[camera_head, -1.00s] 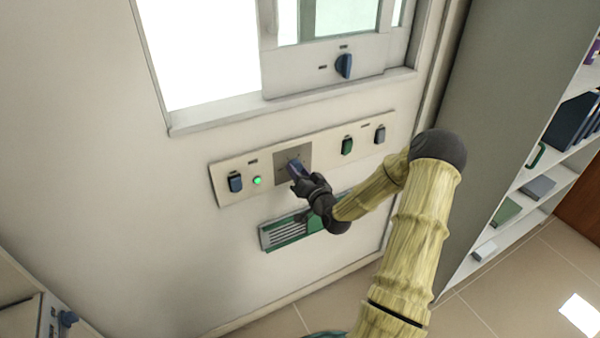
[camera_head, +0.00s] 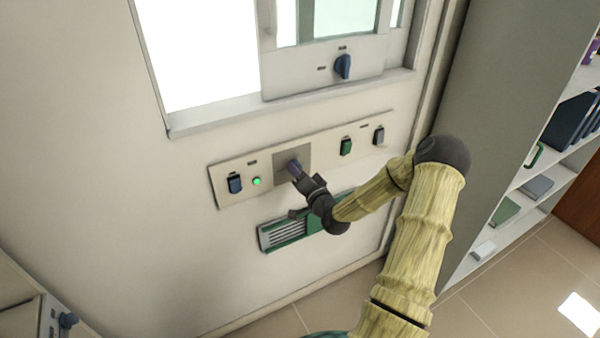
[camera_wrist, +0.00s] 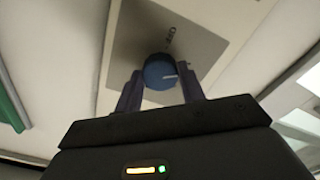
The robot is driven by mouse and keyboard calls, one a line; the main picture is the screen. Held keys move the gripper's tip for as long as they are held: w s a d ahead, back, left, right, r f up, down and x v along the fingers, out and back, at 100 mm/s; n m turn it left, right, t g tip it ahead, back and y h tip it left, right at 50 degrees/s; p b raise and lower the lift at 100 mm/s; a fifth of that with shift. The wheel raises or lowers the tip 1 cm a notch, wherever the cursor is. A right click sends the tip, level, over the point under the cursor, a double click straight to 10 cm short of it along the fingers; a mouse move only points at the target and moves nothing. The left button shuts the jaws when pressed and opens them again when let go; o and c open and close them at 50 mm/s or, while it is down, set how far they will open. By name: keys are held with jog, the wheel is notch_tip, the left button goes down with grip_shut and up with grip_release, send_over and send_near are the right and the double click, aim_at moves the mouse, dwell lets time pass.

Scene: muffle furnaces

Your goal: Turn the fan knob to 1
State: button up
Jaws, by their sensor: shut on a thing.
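The fan knob is a round blue knob with a white pointer line, on a grey square plate (camera_head: 281,160) in the wall panel. In the wrist view the knob (camera_wrist: 160,71) sits between the two dark fingers of my gripper (camera_wrist: 160,88), and its white line points to the right in that picture. My gripper (camera_head: 299,173) is shut on the knob. In the head view the fingers hide most of the knob.
The panel (camera_head: 225,170) also holds a blue switch (camera_head: 235,184), a lit green lamp (camera_head: 256,181), a green switch (camera_head: 346,147) and a grey-blue switch (camera_head: 379,135). Another blue knob (camera_head: 343,67) sits above on the window frame. A green-framed vent (camera_head: 285,236) is below. Shelves (camera_head: 520,190) stand at right.

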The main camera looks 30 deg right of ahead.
jog(key=o, duration=1)
jog(key=shift+s, duration=0.1)
jog(key=s+p, duration=0.1)
jog(key=s, duration=0.4)
jog(key=s+p, duration=0.1)
jog(key=s, duration=0.5)
jog(key=s+p, duration=0.1)
jog(key=s, duration=0.5)
jog(key=shift+s+d, duration=0.15)
jog(key=shift+d, duration=0.2)
